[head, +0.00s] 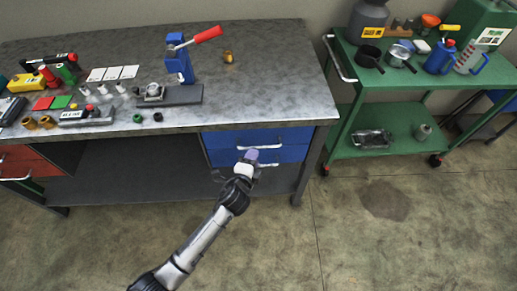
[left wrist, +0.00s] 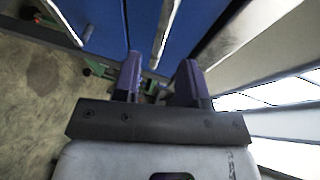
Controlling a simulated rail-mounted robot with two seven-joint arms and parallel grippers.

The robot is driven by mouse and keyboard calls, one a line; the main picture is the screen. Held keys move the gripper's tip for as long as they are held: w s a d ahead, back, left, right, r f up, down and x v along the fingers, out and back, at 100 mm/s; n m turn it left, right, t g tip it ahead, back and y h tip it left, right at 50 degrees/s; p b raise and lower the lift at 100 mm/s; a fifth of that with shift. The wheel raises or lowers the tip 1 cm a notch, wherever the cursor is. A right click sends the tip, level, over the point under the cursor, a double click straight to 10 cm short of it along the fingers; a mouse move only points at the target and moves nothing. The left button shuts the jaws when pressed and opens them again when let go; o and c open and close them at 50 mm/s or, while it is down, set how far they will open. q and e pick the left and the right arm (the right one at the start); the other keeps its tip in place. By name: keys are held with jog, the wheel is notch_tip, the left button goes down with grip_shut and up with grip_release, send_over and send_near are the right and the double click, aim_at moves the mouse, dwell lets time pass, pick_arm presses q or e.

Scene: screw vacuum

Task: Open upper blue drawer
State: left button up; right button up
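The upper blue drawer (head: 285,136) is under the right end of the workbench, with a pale bar handle (head: 272,147) across its front. It looks shut. The lower blue drawer (head: 285,156) is directly below it. My left gripper (head: 251,156), with purple fingers, is in front of the drawers near the upper handle. In the left wrist view, the fingers (left wrist: 158,76) are apart and the upper drawer's handle (left wrist: 165,32) lines up with the gap between them. I cannot tell whether they touch it. My right gripper is not in view.
The grey workbench top (head: 270,80) overhangs the drawers and holds a blue press (head: 179,62) and many small parts. A green cart (head: 385,120) stands at the right. A red drawer (head: 25,160) is at the far left. The floor in front of the blue drawers is clear.

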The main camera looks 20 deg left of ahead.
aim_at(258, 148)
pick_arm(q)
jog(key=shift+w+a+f+b, duration=0.1)
jog(key=shift+w+f+b, duration=0.15)
jog(key=shift+w, duration=0.75)
jog(key=shift+w+d+f+b, duration=0.15)
jog(key=shift+w+b, duration=0.2)
jog(key=shift+w, duration=0.65)
jog(key=shift+w+a+f+b, duration=0.2)
jog(key=shift+w+b, duration=0.1)
jog(key=shift+w, duration=0.7)
jog(key=shift+c, duration=0.3)
grip_shut()
